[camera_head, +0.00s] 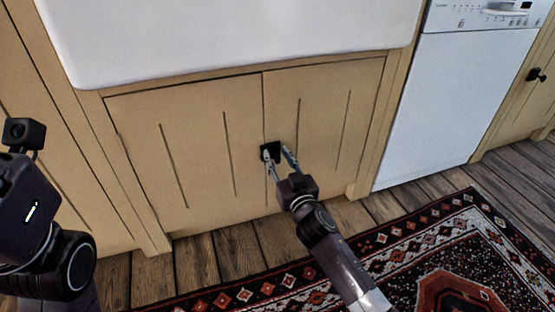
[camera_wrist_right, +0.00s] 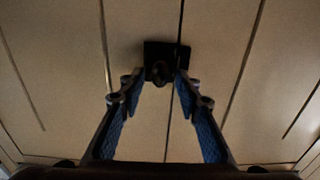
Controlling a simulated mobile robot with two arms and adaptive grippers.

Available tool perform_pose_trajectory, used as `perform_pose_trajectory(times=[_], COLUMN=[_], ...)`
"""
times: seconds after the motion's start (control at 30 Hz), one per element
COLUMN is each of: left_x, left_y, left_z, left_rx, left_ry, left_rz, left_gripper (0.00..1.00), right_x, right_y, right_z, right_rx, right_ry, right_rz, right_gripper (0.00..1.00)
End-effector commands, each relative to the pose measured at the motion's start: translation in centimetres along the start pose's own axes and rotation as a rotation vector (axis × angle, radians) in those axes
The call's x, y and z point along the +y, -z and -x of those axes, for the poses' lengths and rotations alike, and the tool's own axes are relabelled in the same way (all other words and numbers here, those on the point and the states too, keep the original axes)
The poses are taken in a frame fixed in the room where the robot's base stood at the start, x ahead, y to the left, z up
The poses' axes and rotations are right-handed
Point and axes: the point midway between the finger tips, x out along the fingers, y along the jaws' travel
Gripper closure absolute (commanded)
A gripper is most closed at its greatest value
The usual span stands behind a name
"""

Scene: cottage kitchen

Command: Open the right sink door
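The right sink door (camera_head: 325,115) is a tan wooden panel under the white sink and stands closed beside the left sink door (camera_head: 185,140). A black latch (camera_head: 266,150) with a small knob sits at the seam between the two doors. My right gripper (camera_head: 278,153) is in front of the latch. In the right wrist view its two blue-padded fingers (camera_wrist_right: 161,80) are apart, one on each side of the knob (camera_wrist_right: 159,72). I cannot tell whether they touch it. My left arm shows at the left edge; its fingers are out of the picture.
The white sink (camera_head: 240,35) overhangs the doors. A white dishwasher (camera_head: 455,105) stands to the right, with another cupboard door with a black knob (camera_head: 535,75) beyond it. A patterned rug (camera_head: 400,250) lies on the wooden floor in front.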

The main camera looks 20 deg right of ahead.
Motion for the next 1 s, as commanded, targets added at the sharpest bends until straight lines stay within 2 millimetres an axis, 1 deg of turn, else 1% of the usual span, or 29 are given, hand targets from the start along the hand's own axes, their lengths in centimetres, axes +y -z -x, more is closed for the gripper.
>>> perform_pose_trajectory(times=[0.1,0.37,0.63,1.0], left_x=[0.05,0.06,0.07,0.07], left_y=[0.17,0.16,0.16,0.16], left_z=[-0.09,-0.15,-0.15,-0.16], left_rx=[0.007,0.007,0.007,0.007], left_ry=[-0.002,-0.003,-0.003,-0.003], left_rz=[-0.001,-0.001,-0.001,0.0], left_gripper=[0.6,0.6,0.6,0.6], right_x=[0.04,0.03,0.02,-0.01], right_y=[-0.01,0.01,0.01,0.0], right_z=[-0.45,-0.48,-0.46,-0.45], right_rx=[0.0,-0.001,-0.001,-0.001], right_ry=[-0.001,-0.001,-0.001,0.0], right_rz=[0.0,0.0,-0.001,-0.002], right_gripper=[0.69,0.7,1.0,1.0])
